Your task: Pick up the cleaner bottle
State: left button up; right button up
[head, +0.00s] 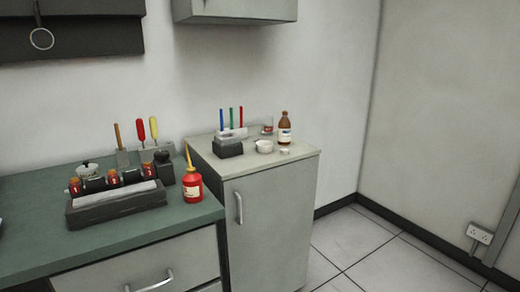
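Two bottles show in the head view, and I cannot read their labels to tell which is the cleaner bottle. A brown bottle (285,131) with a white label stands upright at the back right of the pale cabinet top. A red bottle (192,186) with a thin yellow nozzle and a pale label stands upright at the right end of the green counter. Nothing touches the red bottle's front side. Neither of my grippers is in view.
A dark tray (116,208) with several small amber jars sits left of the red bottle. On the cabinet top (225,170), a dark pen-holder block (228,149), a white bowl (264,147) and a glass (267,126) stand near the brown bottle. Tiled floor (352,238) lies open at right.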

aim_at(284, 126)
jog(key=z, duration=0.25)
jog(key=k, duration=0.65)
jog(key=z, duration=2)
jog(key=i, duration=0.35)
jog(key=u, duration=1)
jog(key=i, duration=1.95)
jog(key=u, duration=1.85)
jog(key=i, duration=0.95)
jog(key=u, duration=0.95)
